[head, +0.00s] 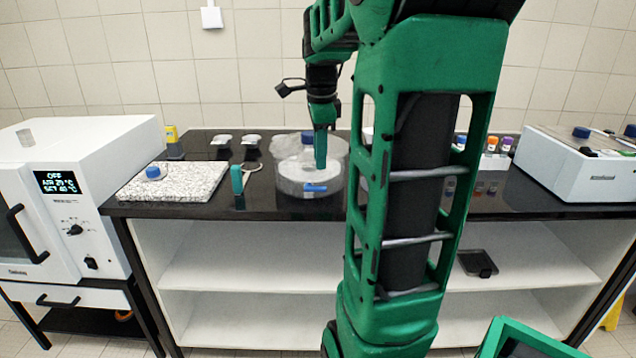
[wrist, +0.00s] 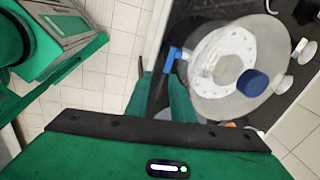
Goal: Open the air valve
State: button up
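A round, clear-walled vessel (head: 290,180) stands near the front edge of the black bench, with a white disc inside. It fills the upper right of the wrist view (wrist: 212,100). A blue knob (wrist: 252,82) sits on its lid. A small blue handle (head: 315,188), which looks like the air valve, is on the vessel's front side; it shows in the wrist view too (wrist: 173,58). My gripper (head: 320,166) points down in front of the vessel, just above the handle. Its fingers (wrist: 160,92) look apart with nothing between them, and contact with the handle cannot be made out.
A granite slab (head: 185,188) with a blue-capped jar (head: 153,173) lies left of the vessel, beside a green-handled tool (head: 237,180). A white oven (head: 75,195) stands at far left, a white box-shaped device (head: 575,170) at far right. My arm hides the bench's middle right.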

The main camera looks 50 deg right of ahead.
aim_at(320, 187)
jog(key=shift+m, duration=0.8)
jog(key=d+f, duration=0.1)
jog(key=f, duration=0.2)
jog(key=w+d+f, duration=0.1)
jog(key=f, duration=0.2)
jog(key=w+d+f, duration=0.1)
jog(key=f, duration=0.3)
jog(key=shift+w+d, duration=0.15)
jog(key=shift+w, duration=0.05)
jog(key=shift+r, duration=0.1)
grip_shut()
